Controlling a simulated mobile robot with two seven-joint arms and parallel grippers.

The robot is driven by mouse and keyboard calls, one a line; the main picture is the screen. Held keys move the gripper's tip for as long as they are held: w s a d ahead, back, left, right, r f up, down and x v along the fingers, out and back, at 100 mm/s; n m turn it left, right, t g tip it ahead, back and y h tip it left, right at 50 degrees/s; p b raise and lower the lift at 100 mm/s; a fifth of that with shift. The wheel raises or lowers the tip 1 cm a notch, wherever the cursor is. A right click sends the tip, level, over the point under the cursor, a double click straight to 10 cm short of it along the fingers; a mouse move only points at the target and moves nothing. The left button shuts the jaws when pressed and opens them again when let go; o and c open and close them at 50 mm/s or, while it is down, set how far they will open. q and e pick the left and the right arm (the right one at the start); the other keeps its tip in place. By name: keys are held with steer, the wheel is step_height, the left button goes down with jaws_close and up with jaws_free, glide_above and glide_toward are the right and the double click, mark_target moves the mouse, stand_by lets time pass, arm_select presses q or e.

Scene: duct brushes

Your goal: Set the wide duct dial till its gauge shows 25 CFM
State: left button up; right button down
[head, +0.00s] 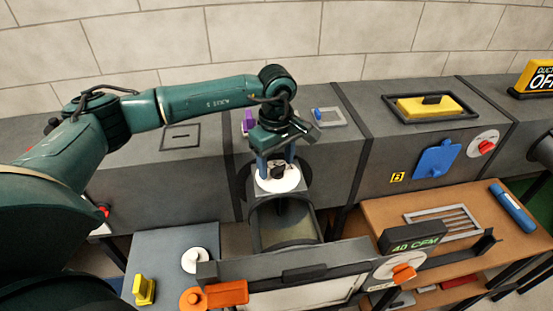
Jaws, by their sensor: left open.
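A dark gauge (414,237) at the lower right reads 40 CFM in green. Just below it is an orange dial knob (403,273) on a pale round plate. A red dial knob (486,146) on a white plate is on the duct's front at the right. My left gripper (276,168) points down at the middle, open, its blue fingers on either side of a black knob (278,171) on a white disc. I cannot tell whether the fingers touch that knob. Which dial is the wide duct's is not labelled legibly. My right gripper is not in view.
A grey duct (190,190) runs along the tiled wall. A yellow block (432,106) sits in a frame on top, near a sign reading OFF (538,78). A wooden table (385,212) holds a grille (443,221) and a blue tube (512,207). An orange block (227,293) is in front.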

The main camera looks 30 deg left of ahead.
arm_select(q)
steer(key=shift+c, duration=0.3)
steer(key=c, duration=0.9)
steer(key=shift+c, duration=0.2)
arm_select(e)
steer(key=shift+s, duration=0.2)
arm_select(q)
steer(key=shift+n, duration=0.3)
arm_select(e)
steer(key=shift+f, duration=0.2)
arm_select(q)
steer(key=shift+n+b, duration=0.3)
steer(key=shift+b, duration=0.15)
steer(key=shift+n+b, duration=0.6)
steer(key=shift+n, duration=0.4)
steer(key=shift+s+n, duration=0.1)
steer(key=shift+n, duration=0.5)
steer(key=shift+n+b, duration=0.5)
steer(key=shift+n, duration=0.1)
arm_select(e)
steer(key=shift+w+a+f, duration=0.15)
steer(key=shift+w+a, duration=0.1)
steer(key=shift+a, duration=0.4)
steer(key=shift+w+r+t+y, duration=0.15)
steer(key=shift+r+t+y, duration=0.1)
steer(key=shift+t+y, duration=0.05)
